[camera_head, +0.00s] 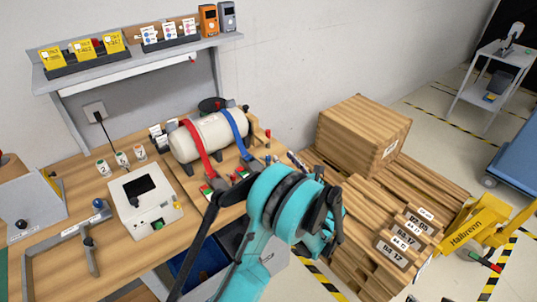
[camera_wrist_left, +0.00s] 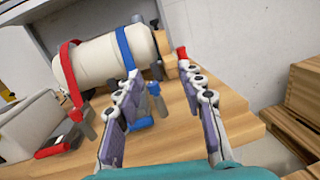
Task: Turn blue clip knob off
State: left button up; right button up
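A cream cylinder (camera_head: 207,135) lies on the wooden bench, with a red strap (camera_head: 193,147) and a blue strap (camera_head: 238,130) around it. The cylinder (camera_wrist_left: 97,60) and blue strap (camera_wrist_left: 124,50) also show in the left wrist view. Below the blue strap, a small blue knob (camera_wrist_left: 153,88) tops a grey stem, beside a blue clip part (camera_wrist_left: 142,123). My left gripper (camera_wrist_left: 158,70) is open, its fingers on either side of the knob in the picture; contact cannot be told. In the head view, my left gripper (camera_head: 296,160) is right of the cylinder, partly hidden by its wrist.
A red-topped post (camera_wrist_left: 182,52) stands close to the right finger. A white box with a screen (camera_head: 145,200) sits on the bench left of my arm. Wooden crates (camera_head: 362,135) stand at right. A shelf (camera_head: 140,62) overhangs the bench's back.

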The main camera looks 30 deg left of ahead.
aim_at(268, 156)
pick_arm(q)
jog(key=a+f, duration=0.1)
jog(key=a, duration=0.1)
jog(key=a+f+n+g+b, duration=0.1)
jog(key=a, duration=0.1)
jog(key=w+a+f+n+g, duration=0.1)
jog(key=a, duration=0.1)
jog(key=shift+a+f, duration=0.2)
jog(key=shift+f, duration=0.05)
jog(key=shift+w+a+r, duration=0.1)
jog(key=shift+w+a, duration=0.25)
jog(key=shift+a, duration=0.3)
grip_shut()
